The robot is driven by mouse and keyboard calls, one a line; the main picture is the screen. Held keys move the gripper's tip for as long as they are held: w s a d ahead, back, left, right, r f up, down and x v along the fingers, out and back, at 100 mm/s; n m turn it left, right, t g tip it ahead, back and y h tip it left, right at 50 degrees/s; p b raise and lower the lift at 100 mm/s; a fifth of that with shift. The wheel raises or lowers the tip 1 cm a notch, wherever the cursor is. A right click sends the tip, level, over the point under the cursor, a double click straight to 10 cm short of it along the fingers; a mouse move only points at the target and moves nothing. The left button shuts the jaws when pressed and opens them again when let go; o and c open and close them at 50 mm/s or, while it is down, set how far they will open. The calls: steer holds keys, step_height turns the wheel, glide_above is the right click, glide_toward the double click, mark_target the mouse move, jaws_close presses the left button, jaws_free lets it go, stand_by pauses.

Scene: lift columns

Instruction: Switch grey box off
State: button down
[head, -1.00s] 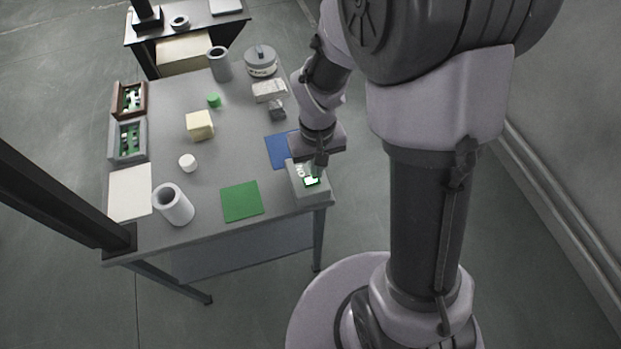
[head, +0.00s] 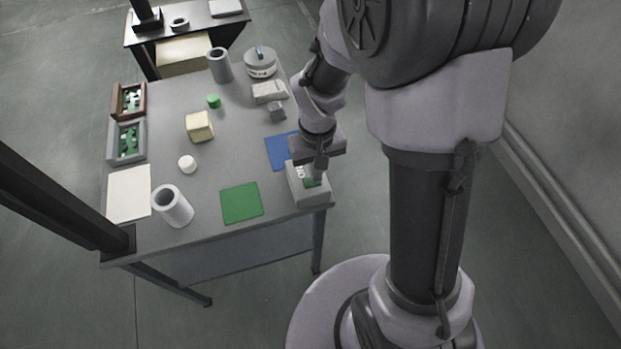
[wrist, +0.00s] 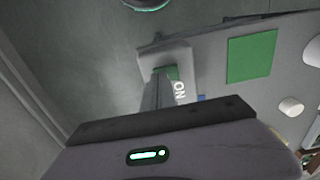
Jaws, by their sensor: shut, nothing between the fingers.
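The grey box (head: 309,194) sits at the near right corner of the table, with white lettering and a small dark green patch (head: 312,183) on its top. In the wrist view the grey box (wrist: 182,56) shows the lettering "ON" beside my fingers, and part of its green patch is hidden behind them. My gripper (head: 319,168) is shut and empty, pointing down at the top of the box. Its fingers also show in the wrist view (wrist: 158,82). I cannot tell whether the fingertips touch the box.
A blue mat (head: 281,151) lies just behind the box and a green mat (head: 241,202) lies to its left. A grey cup (head: 172,206), a white cylinder (head: 187,164) and a cream block (head: 199,126) stand farther left. The table's front edge is close to the box.

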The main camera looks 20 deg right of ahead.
step_height(320, 180, up, 6)
steer(key=p, duration=0.5)
steer(key=shift+r, duration=0.25)
